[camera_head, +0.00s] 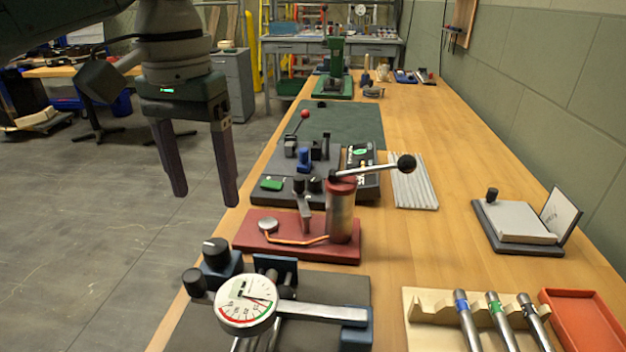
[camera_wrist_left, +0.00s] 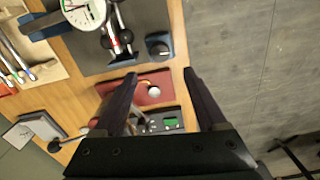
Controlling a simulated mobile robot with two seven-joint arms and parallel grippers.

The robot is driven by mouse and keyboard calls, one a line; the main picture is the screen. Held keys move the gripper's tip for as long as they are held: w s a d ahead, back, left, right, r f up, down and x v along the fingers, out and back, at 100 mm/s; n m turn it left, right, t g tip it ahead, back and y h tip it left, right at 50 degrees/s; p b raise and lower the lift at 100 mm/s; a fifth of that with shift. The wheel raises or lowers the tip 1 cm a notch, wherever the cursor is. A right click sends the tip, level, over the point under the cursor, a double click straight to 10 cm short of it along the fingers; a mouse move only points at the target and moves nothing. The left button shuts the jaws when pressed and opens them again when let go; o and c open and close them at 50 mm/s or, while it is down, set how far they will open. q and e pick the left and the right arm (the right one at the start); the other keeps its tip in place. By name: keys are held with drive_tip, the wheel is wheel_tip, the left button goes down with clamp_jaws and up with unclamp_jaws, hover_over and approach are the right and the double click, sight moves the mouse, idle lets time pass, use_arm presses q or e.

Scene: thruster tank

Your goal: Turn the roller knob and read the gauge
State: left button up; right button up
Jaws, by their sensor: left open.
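A round white gauge (camera_head: 247,303) with red and green arcs sits at the front of the bench, facing up. It also shows at the top of the left wrist view (camera_wrist_left: 84,13). A black knob (camera_head: 215,247) stands on a blue block just behind it; the block and knob show in the left wrist view (camera_wrist_left: 159,47). A second dark knob (camera_head: 195,282) lies to the left of the gauge. Which one is the roller knob I cannot tell. My left gripper (camera_head: 204,195) is open and empty, fingers pointing down, above and behind the knobs, touching nothing. The gauge reading is too small to tell.
A red plate (camera_head: 250,243) with an upright cylinder (camera_head: 341,212) and black-balled lever (camera_head: 405,163) stands behind the gauge. A tool rack (camera_head: 428,308) and an orange tray (camera_head: 582,322) are at the front right. Open floor lies left of the bench.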

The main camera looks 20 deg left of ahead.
sight(215, 245)
use_arm(q)
drive_tip(key=f, duration=0.5)
drive_tip(key=f+b, duration=0.1)
drive_tip(key=f, duration=0.1)
drive_tip(key=shift+s+f, duration=0.3)
drive_tip(key=shift+f, duration=0.55)
use_arm(e)
drive_tip(key=shift+s+d+f, duration=0.1)
drive_tip(key=shift+s+f, duration=0.4)
drive_tip(key=shift+f, duration=0.3)
use_arm(q)
clamp_jaws()
